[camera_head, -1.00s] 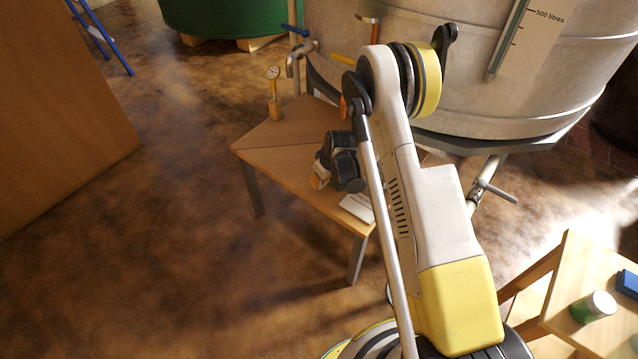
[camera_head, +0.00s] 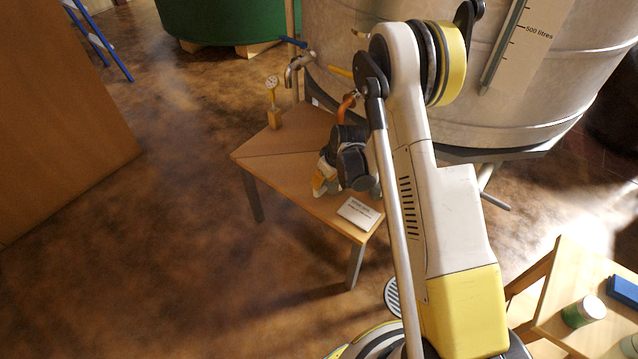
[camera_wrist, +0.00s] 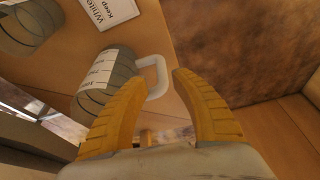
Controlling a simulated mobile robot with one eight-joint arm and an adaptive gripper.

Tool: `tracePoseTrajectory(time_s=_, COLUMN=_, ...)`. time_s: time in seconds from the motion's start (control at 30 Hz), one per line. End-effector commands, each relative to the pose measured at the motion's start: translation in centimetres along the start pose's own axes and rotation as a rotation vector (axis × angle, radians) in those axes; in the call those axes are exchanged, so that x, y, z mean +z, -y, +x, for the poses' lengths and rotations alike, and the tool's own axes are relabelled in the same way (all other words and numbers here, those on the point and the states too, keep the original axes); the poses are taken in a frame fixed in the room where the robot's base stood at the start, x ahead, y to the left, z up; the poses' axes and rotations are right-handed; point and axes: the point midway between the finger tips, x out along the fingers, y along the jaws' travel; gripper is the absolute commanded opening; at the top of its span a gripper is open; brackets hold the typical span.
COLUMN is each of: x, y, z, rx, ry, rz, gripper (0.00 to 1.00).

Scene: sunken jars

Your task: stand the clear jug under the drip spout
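In the wrist view a clear, greyish jug (camera_wrist: 108,82) with a white printed label and a white handle (camera_wrist: 154,76) lies just ahead of my gripper (camera_wrist: 160,82). My gripper is open; the handle shows between and just beyond the fingertips, and I cannot tell whether they touch it. In the head view my gripper (camera_head: 322,180) is low over the wooden table (camera_head: 262,160), and my arm hides most of the jug area.
A second clear vessel (camera_wrist: 24,24) stands at the wrist view's upper left. A white card (camera_head: 357,212) lies near the table's front edge. The large metal tank (camera_head: 530,95) blocks the rear.

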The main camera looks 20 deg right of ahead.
Motion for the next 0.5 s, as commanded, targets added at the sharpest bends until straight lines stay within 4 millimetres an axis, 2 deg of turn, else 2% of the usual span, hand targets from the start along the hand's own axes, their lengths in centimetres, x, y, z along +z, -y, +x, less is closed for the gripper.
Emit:
tracePoseTrajectory(time_s=0.03, x=-0.1, y=0.0, z=-1.4, rx=0.0, ry=0.0, rz=0.001, gripper=0.31)
tracePoseTrajectory(time_s=0.1, x=-0.1, y=0.0, z=-2.5, rx=0.0, ry=0.0, rz=0.001, gripper=0.31)
tracePoseTrajectory(time_s=0.27, x=-0.1, y=0.0, z=-4.1, rx=0.0, ry=0.0, rz=0.001, gripper=0.31)
tracePoseTrajectory(time_s=0.37, x=-0.5, y=0.1, z=-5.8, rx=0.008, ry=-0.005, rz=0.011, gripper=0.31)
tracePoseTrajectory(time_s=0.47, x=-1.5, y=0.5, z=-9.5, rx=0.025, ry=-0.016, rz=0.037, gripper=0.31)
tracePoseTrajectory(time_s=0.5, x=-1.9, y=0.7, z=-11.5, rx=0.035, ry=-0.023, rz=0.052, gripper=0.31)
